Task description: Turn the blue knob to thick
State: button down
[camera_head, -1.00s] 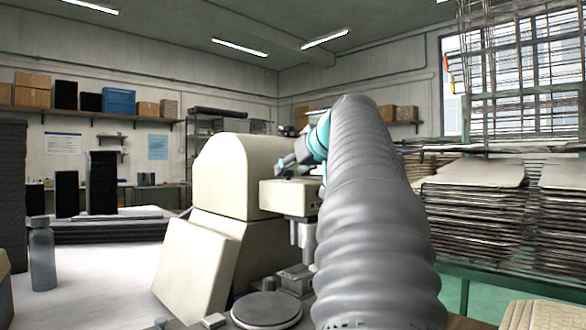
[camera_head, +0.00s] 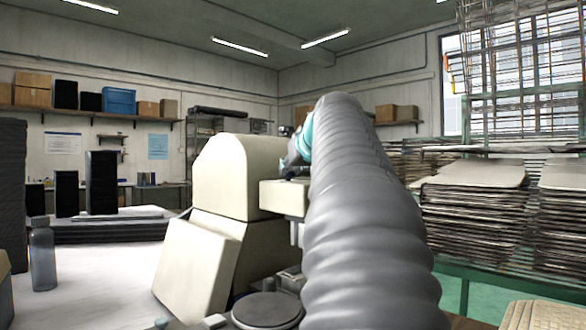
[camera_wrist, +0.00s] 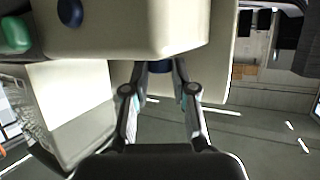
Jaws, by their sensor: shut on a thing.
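A cream machine (camera_head: 238,178) stands on the bench, with its head (camera_head: 283,198) jutting out to the right. In the wrist view, a blue knob (camera_wrist: 160,66) sits at the edge of the cream housing (camera_wrist: 120,28). My gripper (camera_wrist: 160,71) is shut on this knob, one finger on each side. A second dark blue knob (camera_wrist: 70,12) is on the housing's face, apart from the fingers. No setting marks can be read.
A round grey plate (camera_head: 267,311) lies below the machine head. A green rounded part (camera_wrist: 15,35) shows at the wrist view's left edge. Stacks of sheets (camera_head: 470,205) stand right of my arm. A grey bottle (camera_head: 42,258) stands on the left of the white bench.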

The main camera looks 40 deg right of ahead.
jog(key=m+h, duration=0.1)
jog(key=m+g+h, duration=0.1)
jog(key=m+h, duration=0.1)
jog(key=shift+w+a+g+p, duration=0.2)
jog(key=shift+a+g+p, duration=0.1)
jog(key=shift+a+p, duration=0.1)
jog(key=shift+w+a+m+g+h, duration=0.1)
jog(key=shift+w+m+g+h, duration=0.05)
jog(key=shift+m+g+h, duration=1)
jog(key=shift+m+h, duration=0.25)
jog(key=shift+m, duration=0.1)
jog(key=c, duration=0.9)
grip_release()
jog(key=shift+c, duration=0.2)
jog(key=v, duration=1.2)
